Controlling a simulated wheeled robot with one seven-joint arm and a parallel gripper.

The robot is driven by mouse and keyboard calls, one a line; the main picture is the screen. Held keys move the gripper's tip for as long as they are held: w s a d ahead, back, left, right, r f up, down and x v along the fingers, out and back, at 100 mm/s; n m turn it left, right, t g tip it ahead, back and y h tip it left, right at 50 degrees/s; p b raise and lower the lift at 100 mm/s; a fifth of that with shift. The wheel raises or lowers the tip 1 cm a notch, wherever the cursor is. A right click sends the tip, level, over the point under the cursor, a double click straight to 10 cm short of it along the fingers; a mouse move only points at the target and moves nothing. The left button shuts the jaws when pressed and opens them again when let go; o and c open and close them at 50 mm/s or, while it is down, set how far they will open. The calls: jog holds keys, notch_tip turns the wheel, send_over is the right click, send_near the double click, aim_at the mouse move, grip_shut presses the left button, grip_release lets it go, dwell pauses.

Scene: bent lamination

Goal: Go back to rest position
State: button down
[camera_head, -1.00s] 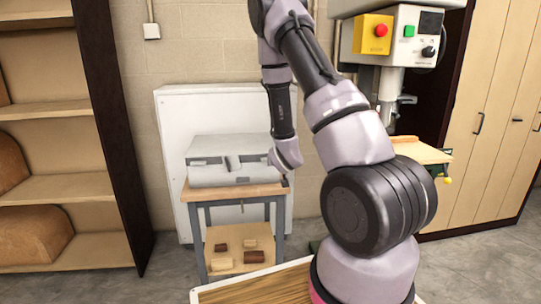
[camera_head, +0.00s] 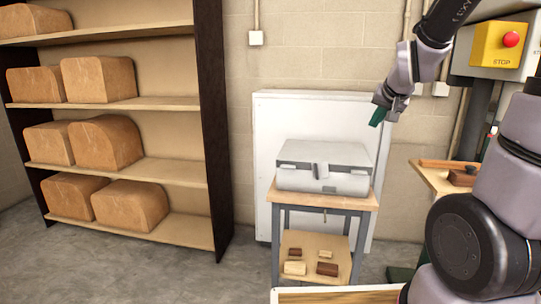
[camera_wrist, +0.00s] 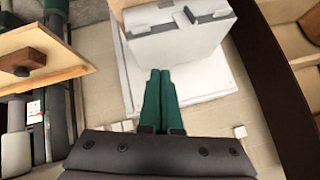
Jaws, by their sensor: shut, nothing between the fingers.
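My gripper (camera_head: 380,114) shows in the head view at the upper right, above and to the right of a grey case. In the wrist view my gripper's two green fingers (camera_wrist: 160,76) lie side by side against each other, with nothing between them. The grey case (camera_head: 322,168) is closed and sits on a small table. It also shows in the wrist view (camera_wrist: 178,42), beyond the fingertips and apart from them.
The small table (camera_head: 369,201) has wood pieces (camera_head: 295,268) on its lower shelf. A white panel (camera_head: 268,135) stands behind it. A shelf unit (camera_head: 175,229) with several wooden blocks stands left. A machine with a stop button (camera_head: 511,39) stands right. Floor (camera_head: 246,262) between is clear.

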jog(key=s+a+r, duration=0.1)
jog(key=s+r, duration=0.1)
jog(key=s, duration=0.4)
jog(key=s+a+r+g+y, duration=0.1)
jog(key=s+a+r, duration=0.1)
jog(key=s, duration=0.5)
jog(key=s+a+r+n+y, duration=0.1)
jog(key=s+a+r, duration=0.1)
jog(key=s+r, duration=0.2)
jog(key=s, duration=0.3)
jog(key=shift+r+g, duration=0.25)
jog(key=shift+g, duration=0.15)
jog(key=c, duration=1.5)
grip_release()
jog(key=shift+c, duration=0.2)
